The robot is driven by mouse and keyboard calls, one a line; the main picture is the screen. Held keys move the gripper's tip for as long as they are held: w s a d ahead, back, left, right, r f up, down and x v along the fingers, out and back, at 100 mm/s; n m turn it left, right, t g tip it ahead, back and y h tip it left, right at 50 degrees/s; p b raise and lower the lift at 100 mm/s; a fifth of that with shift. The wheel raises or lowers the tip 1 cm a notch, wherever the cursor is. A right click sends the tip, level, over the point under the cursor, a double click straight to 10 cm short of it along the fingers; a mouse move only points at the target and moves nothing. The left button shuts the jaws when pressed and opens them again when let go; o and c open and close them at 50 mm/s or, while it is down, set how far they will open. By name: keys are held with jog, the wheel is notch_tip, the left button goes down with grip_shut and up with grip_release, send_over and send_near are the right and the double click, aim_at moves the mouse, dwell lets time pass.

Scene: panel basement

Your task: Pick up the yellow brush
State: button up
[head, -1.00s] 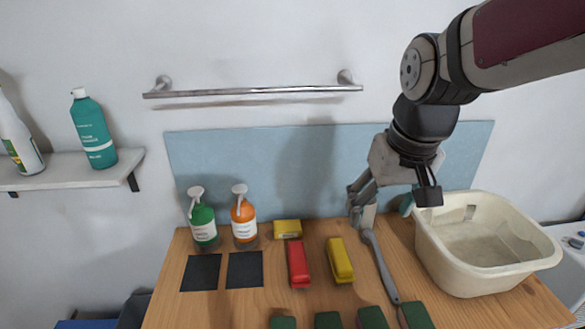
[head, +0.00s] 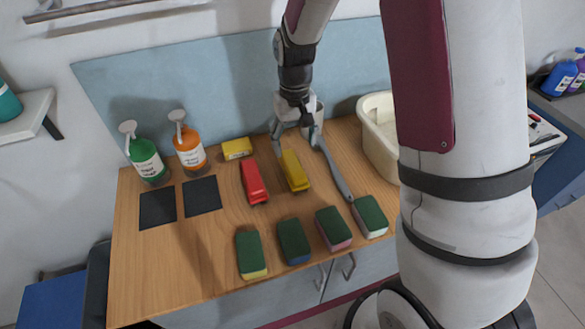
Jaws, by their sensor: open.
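The yellow brush (head: 295,172) lies on the wooden tabletop, pointing roughly front to back, just right of a similar red brush (head: 254,182). My gripper (head: 295,135) is open and empty, pointing down over the far end of the yellow brush. Its fingers appear spread to either side of that end. I cannot tell from this view how high they are above it or whether they touch it.
A grey long-handled brush (head: 335,168) lies close on the right, near my right finger. A yellow block (head: 237,149), green bottle (head: 146,158) and orange bottle (head: 188,147) stand behind left. Several sponges (head: 293,241) line the front. A white basin (head: 380,145) is at right.

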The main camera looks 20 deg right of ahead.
aim_at(293, 163)
notch_tip(293, 163, down, 4)
jog(key=shift+f, duration=0.15)
jog(key=shift+w+f+p, duration=0.2)
jog(key=shift+f+p, duration=0.2)
jog(key=shift+f, duration=0.95)
jog(key=shift+w+f+p, duration=0.15)
jog(key=shift+f+p, duration=0.25)
jog(key=shift+f, duration=0.9)
jog(key=c, duration=1.5)
jog(key=shift+o, duration=0.2)
jog(key=shift+r, duration=0.1)
notch_tip(293, 163, up, 10)
jog(key=shift+f+b, duration=0.1)
jog(key=shift+b, duration=0.7)
